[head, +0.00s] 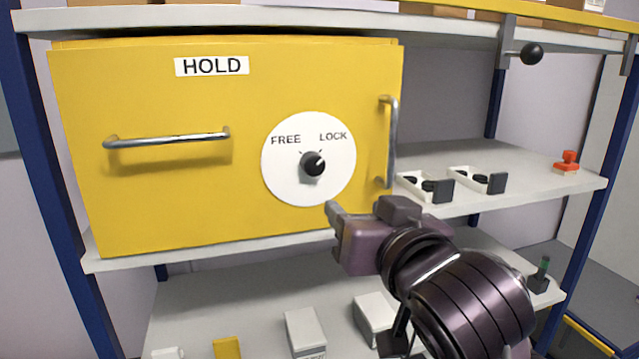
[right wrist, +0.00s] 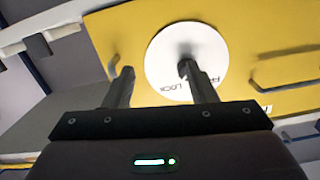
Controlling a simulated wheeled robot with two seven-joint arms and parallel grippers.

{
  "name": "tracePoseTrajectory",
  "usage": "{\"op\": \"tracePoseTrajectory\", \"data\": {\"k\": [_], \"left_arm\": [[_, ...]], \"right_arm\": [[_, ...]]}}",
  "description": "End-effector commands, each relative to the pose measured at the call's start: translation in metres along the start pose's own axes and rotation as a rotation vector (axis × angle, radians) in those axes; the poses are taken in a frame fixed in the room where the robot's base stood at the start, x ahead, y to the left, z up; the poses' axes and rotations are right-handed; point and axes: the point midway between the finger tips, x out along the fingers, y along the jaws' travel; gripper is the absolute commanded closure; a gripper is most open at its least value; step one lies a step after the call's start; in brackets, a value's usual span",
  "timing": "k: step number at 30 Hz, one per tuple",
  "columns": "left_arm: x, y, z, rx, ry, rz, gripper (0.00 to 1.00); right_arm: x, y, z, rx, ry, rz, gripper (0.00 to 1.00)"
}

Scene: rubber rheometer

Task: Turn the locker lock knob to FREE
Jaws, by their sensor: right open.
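The yellow locker (head: 180,200) carries a white round dial (head: 285,185) marked FREE at upper left and LOCK at upper right. The black lock knob (head: 313,163) sits in its middle, with its light mark pointing up and right, toward LOCK. My right gripper (head: 338,218) is below and slightly right of the knob, apart from it. In the right wrist view, the open, empty fingers (right wrist: 157,76) point toward the dial (right wrist: 160,65), and one finger partly covers the knob region. My left gripper is out of view.
A horizontal handle (head: 168,140) is left of the dial, and a vertical handle (head: 389,140) is close on its right. White trays (head: 425,187) with black parts and a red item (head: 567,162) stand on the shelf at right. Boxes (head: 305,331) stand on the lower shelf.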

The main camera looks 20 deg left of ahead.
Motion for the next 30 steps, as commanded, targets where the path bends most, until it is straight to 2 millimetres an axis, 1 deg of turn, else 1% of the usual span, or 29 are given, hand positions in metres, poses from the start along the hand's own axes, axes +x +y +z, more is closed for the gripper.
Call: {"op": "tracePoseTrajectory", "data": {"k": [1,3,6,8,15,21,25,30], "left_arm": [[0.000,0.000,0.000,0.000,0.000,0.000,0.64],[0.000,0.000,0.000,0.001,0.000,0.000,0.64],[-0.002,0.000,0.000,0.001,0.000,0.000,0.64],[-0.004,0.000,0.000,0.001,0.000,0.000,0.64],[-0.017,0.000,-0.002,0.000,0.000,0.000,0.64],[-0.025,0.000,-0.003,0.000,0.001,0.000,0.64],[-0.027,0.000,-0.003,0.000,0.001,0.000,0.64],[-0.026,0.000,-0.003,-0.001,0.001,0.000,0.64]], "right_arm": [[-0.002,-0.015,-0.014,-0.019,0.031,-0.024,0.49],[-0.004,-0.027,-0.026,-0.031,0.059,-0.046,0.49],[-0.001,-0.036,-0.033,-0.039,0.073,-0.060,0.49],[0.004,-0.038,-0.035,-0.041,0.074,-0.062,0.49],[0.042,-0.039,-0.039,-0.042,0.072,-0.059,0.49],[0.066,-0.041,-0.040,-0.040,0.073,-0.060,0.49],[0.072,-0.041,-0.039,-0.038,0.075,-0.060,0.49],[0.073,-0.040,-0.038,-0.038,0.075,-0.060,0.49]]}}
